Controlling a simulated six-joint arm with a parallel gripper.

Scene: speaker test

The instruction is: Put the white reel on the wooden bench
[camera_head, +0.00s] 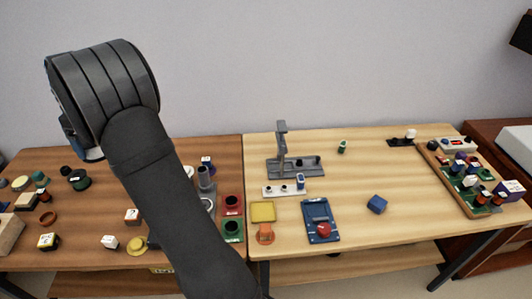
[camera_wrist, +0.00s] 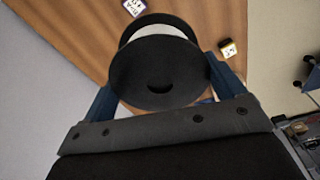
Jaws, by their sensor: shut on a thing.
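My gripper (camera_wrist: 162,76) is shut on the white reel (camera_wrist: 158,31) in the wrist view. The reel has black round flanges with a white band between them, and a blue finger is on each side of it. A brown wooden top lies beyond the reel, which appears held above it and apart from it. In the head view my dark arm rises over the brown wooden bench (camera_head: 75,215) at left and hides part of it. A lighter wooden bench (camera_head: 420,215) adjoins it on the right.
The light bench holds a grey stand (camera_head: 294,168), a blue tray (camera_head: 319,211) and a blue block (camera_head: 377,204). Its middle has free room.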

